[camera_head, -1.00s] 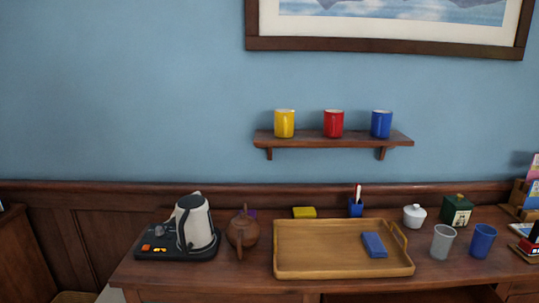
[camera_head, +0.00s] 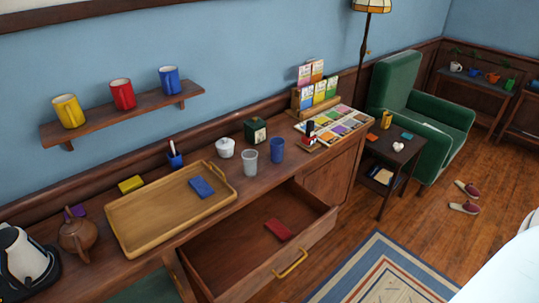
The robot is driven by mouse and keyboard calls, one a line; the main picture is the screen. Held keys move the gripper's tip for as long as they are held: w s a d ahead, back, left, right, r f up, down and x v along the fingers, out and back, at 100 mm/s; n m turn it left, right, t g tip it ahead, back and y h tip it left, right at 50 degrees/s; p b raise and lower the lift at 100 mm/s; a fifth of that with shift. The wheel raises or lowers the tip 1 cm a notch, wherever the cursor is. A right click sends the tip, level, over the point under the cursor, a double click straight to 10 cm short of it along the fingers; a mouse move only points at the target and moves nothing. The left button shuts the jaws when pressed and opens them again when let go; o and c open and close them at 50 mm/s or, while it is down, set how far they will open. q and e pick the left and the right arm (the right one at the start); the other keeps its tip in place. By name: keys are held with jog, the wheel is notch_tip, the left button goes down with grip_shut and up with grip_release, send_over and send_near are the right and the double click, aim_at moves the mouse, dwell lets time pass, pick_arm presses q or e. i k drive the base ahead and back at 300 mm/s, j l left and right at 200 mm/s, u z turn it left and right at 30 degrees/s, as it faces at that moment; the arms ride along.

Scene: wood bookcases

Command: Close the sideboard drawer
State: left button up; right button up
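The wooden sideboard (camera_head: 265,165) runs along the blue wall. Its drawer (camera_head: 225,243) is pulled well out, with the inside showing. A yellow bar handle (camera_head: 291,263) is on the drawer's front panel. A flat red item (camera_head: 279,229) lies in the drawer towards its right side. Neither of my grippers shows in the head view.
On the sideboard top are a wooden tray (camera_head: 150,232) with a blue block (camera_head: 201,187), a kettle (camera_head: 22,258), a teapot (camera_head: 78,240) and cups. A rug (camera_head: 380,272) lies before the drawer. A green armchair (camera_head: 425,115) and small dark table (camera_head: 392,158) stand right.

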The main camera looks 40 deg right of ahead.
aim_at(234, 259)
jog(key=z, duration=1.1)
jog(key=i+l+u, duration=0.1)
jog(key=i+l, duration=0.3)
jog(key=i, duration=0.05)
